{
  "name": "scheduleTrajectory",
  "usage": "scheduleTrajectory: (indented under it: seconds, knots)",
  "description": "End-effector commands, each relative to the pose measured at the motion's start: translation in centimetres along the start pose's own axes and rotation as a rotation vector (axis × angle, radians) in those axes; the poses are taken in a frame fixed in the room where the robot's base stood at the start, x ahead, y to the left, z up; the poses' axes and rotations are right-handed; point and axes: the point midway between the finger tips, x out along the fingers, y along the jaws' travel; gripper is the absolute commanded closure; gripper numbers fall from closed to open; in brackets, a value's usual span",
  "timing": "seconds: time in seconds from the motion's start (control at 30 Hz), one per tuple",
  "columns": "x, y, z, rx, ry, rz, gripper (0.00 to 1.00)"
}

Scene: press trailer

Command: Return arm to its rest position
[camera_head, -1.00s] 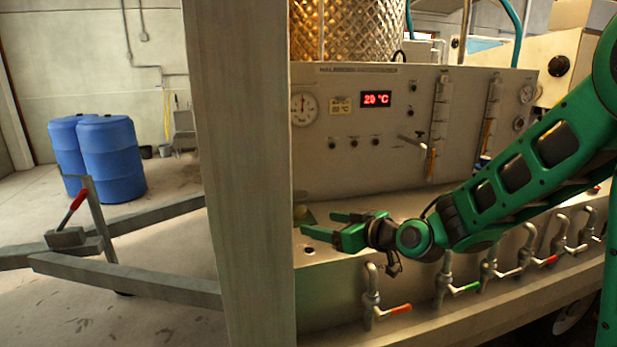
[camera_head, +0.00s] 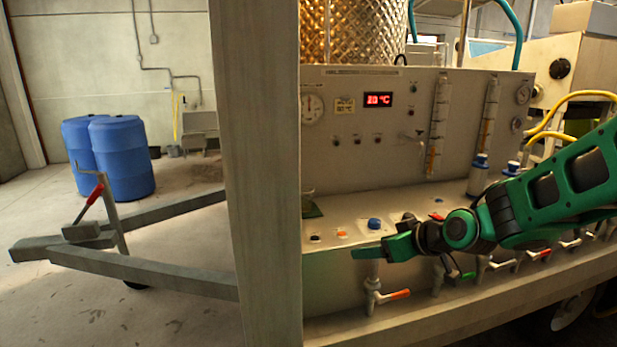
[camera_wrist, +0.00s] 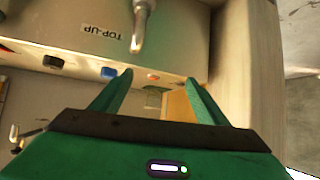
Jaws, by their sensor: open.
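My green gripper (camera_head: 372,251) is in front of the press trailer's lower shelf in the head view, pointing left, with my arm reaching in from the right. In the wrist view its two fingers (camera_wrist: 160,98) are spread apart with nothing held between them. The trailer's control panel (camera_head: 350,165) stands behind it, with a red display (camera_head: 379,99) and a round gauge. A blue knob (camera_head: 375,224) on the shelf is just above and behind the gripper. A valve with an orange handle (camera_head: 394,295) is below it.
A grey post (camera_head: 262,180) stands left of the gripper. Several taps line the shelf's front edge. In the wrist view, a panel labelled TOP-UP (camera_wrist: 100,31) and a metal spout (camera_wrist: 140,25) are close ahead. Blue barrels (camera_head: 122,160) stand far left by the wall.

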Motion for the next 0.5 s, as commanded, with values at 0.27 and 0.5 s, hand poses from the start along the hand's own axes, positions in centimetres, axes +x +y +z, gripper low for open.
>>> scheduleTrajectory:
  seconds: [0.27, 0.5]
  knots:
    - [-9.8, 6.5, 9.5, 0.221, -0.332, 0.193, 0.32]
    - [-21.9, 7.8, 19.0, 0.58, -0.618, 0.381, 0.32]
